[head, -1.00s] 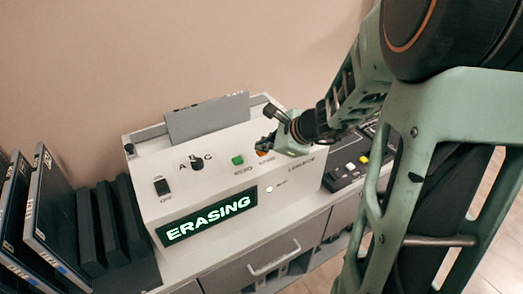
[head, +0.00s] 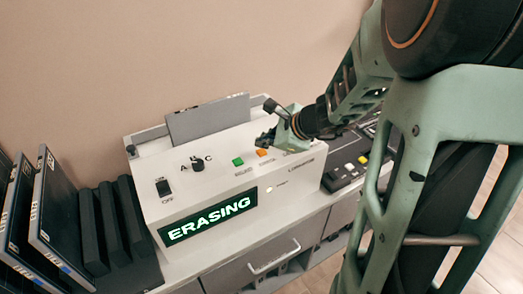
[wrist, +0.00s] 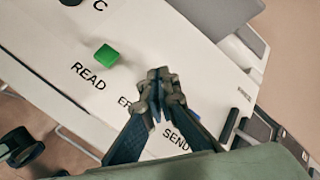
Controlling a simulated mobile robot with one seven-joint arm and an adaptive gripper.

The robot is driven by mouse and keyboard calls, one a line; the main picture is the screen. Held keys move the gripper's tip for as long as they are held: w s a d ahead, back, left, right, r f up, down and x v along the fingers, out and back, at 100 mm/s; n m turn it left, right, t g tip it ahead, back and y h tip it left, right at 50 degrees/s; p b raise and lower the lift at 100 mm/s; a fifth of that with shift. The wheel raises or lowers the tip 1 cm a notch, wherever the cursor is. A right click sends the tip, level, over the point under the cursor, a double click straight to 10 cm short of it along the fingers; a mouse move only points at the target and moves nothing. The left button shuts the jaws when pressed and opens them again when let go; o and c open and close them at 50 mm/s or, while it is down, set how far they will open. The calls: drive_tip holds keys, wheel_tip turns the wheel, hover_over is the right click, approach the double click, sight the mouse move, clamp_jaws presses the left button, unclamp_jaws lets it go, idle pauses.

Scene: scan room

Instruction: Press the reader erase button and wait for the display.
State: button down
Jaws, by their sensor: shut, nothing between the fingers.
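The white reader (head: 215,185) stands on the counter. Its front display (head: 208,217) is lit and reads ERASING. On its top panel is an orange erase button (head: 262,152), to the right of a green READ button (head: 238,161). My gripper (head: 266,138) is shut and empty, just above and behind the orange button in the head view, with a small gap showing. In the wrist view my shut gripper (wrist: 160,78) covers the erase button and part of its label; the green button (wrist: 106,54) and the SEND label show beside it.
A grey plate (head: 208,118) stands in the reader's back. Dark upright cassettes (head: 62,215) and a black rack (head: 118,225) are at the left. A control panel with keys (head: 350,170) lies to the right. A drawer handle (head: 273,257) sticks out below.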

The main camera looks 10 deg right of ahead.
sight(263, 153)
drive_tip(key=shift+r+p, duration=1.95)
drive_tip(key=shift+r, duration=0.55)
